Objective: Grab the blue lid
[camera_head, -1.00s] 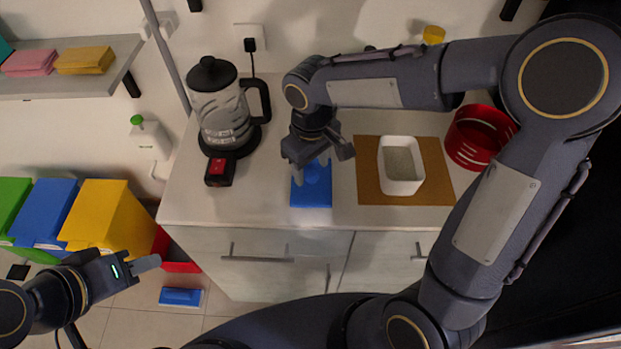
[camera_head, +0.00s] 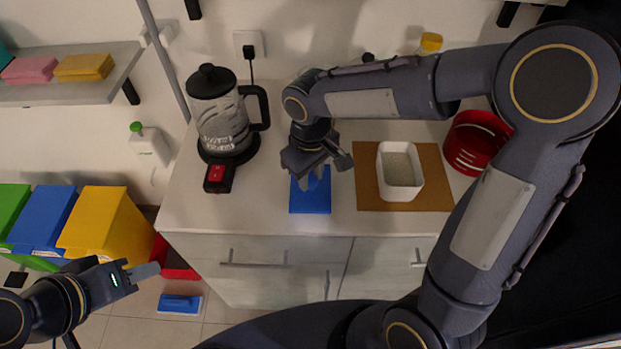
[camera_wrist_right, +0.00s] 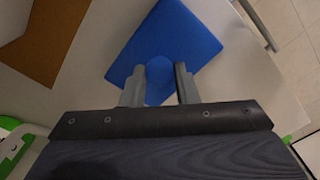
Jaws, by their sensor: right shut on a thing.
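The blue lid (camera_head: 310,203) is a flat square with a round knob and lies near the counter's front edge, left of the brown mat. In the right wrist view the lid (camera_wrist_right: 165,35) lies below my right gripper (camera_wrist_right: 160,76), whose two fingers stand either side of the knob. My right gripper (camera_head: 311,184) is shut on the lid's knob and covers part of the lid in the head view. My left gripper (camera_head: 145,271) is low at the left, away from the counter, apparently empty; its finger gap cannot be seen.
A coffee maker (camera_head: 222,115) stands left of the lid. A white container (camera_head: 400,171) stands on the brown mat (camera_head: 430,193), with a red bowl (camera_head: 476,141) at the right. Coloured bins (camera_head: 95,220) stand at the left. A blue item (camera_head: 180,303) lies on the floor.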

